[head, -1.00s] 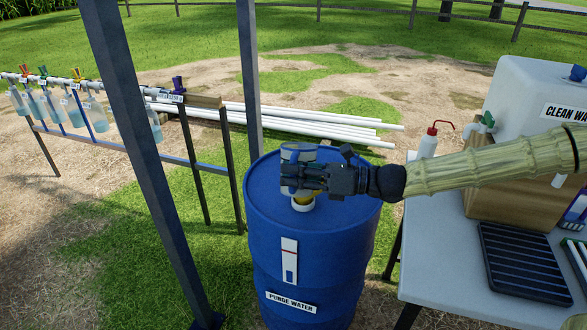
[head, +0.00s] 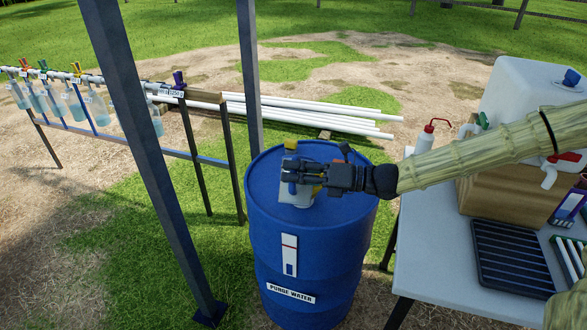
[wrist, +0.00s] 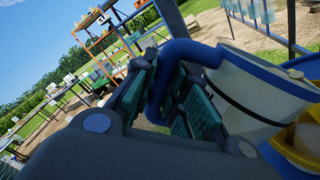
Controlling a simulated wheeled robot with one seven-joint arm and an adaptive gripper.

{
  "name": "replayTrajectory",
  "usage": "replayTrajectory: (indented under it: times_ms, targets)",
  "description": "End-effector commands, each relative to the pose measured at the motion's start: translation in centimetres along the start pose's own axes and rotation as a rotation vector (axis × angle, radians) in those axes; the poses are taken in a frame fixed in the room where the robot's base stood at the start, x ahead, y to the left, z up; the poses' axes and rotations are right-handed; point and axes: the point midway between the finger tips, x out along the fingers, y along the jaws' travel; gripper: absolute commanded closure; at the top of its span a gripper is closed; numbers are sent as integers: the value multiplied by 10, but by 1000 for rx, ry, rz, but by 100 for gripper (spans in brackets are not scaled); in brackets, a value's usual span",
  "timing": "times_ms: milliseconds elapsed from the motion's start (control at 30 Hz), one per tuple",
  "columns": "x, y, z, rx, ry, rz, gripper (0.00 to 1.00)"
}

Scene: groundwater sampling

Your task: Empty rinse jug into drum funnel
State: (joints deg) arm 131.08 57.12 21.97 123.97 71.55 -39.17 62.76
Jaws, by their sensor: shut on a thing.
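The rinse jug (wrist: 255,95) is a whitish vessel with a blue rim and a blue handle, seen large in the wrist view. My gripper (head: 305,173) is shut on its blue handle. In the head view the jug's pale body (head: 296,195) shows below the fingers, over the drum top, partly hidden by them. The blue drum (head: 305,245) is labelled PURGE WATER. A yellow thing, likely the funnel (wrist: 308,135), shows beside the jug at the right edge of the wrist view. In the head view the gripper and jug largely cover the funnel. I cannot see any liquid pouring.
A grey table (head: 430,255) at right bears a dark ridged tray (head: 508,258), a wash bottle (head: 426,140) and a white water container (head: 525,95). A dark post (head: 150,150) stands left of the drum. A rack (head: 190,158) with hanging sample bags is farther left.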

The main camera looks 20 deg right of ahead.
Motion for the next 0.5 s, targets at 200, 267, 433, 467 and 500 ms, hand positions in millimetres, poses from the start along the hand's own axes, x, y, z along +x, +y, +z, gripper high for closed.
replayTrajectory:
  times_ms: [200,267,433,467,500]
  targets:
    - [1,2,12,83,0,1,100]
    - [0,2,14,108,0,1,100]
    - [1,2,21,181,0,1,100]
    - [1,2,22,193,0,1,100]
    - [1,1,24,211,-1,2,100]
